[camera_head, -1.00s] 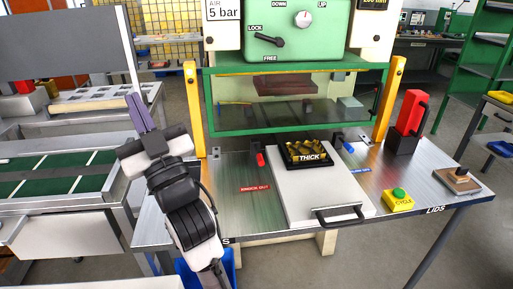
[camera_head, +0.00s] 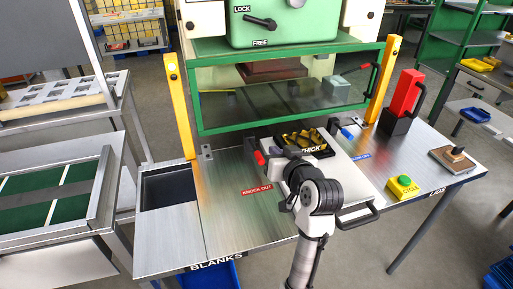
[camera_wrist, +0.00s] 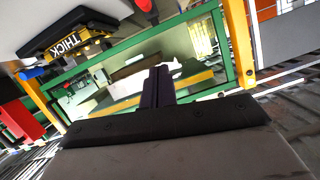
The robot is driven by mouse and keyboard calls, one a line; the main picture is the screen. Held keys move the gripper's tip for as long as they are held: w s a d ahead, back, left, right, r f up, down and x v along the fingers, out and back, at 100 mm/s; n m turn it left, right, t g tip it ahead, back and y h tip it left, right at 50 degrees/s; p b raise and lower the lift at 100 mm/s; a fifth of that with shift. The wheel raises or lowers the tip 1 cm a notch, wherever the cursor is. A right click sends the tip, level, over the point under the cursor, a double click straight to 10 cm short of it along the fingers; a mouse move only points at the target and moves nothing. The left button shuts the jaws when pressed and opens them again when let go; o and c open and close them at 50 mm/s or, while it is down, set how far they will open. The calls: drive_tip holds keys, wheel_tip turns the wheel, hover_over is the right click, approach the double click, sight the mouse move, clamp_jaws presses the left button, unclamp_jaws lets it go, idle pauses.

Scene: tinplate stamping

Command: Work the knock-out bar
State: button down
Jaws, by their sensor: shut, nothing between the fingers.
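The red-ended knock-out bar (camera_head: 260,158) sticks out at the front left of the press, behind the red KNOCK OUT label (camera_head: 257,190). In the wrist view its red tip (camera_wrist: 145,5) shows at the top edge. My gripper (camera_wrist: 158,72) is shut and empty, with its fingers pointing toward the press opening. It is apart from the red tip in that view. In the head view my arm reaches over the white sliding plate, just right of the bar, and hides the fingers.
The green guard frame (camera_head: 290,131) of the press stands close ahead, with yellow posts (camera_head: 179,105) at its sides. The THICK die (camera_head: 318,150) sits on the plate. A blue-ended handle (camera_head: 346,134) and the CYCLE button (camera_head: 404,184) are to the right.

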drive_tip(key=shift+s+d+f, duration=0.1)
drive_tip(key=shift+d+f, duration=0.3)
drive_tip(key=shift+d, duration=0.1)
drive_tip(key=p, duration=0.4)
approach(255, 149)
drive_tip(key=w+r, duration=0.4)
drive_tip(key=shift+s+a+f, duration=0.15)
drive_tip(key=shift+s+f, duration=0.05)
drive_tip(key=shift+f, duration=0.3)
drive_tip(key=shift+s+a+f, duration=0.15)
drive_tip(key=shift+f, duration=0.35)
drive_tip(key=shift+s+a+f+p, duration=0.1)
drive_tip(key=shift+f+p, duration=0.3)
drive_tip(key=shift+f, duration=0.45)
drive_tip(key=shift+f, duration=0.1)
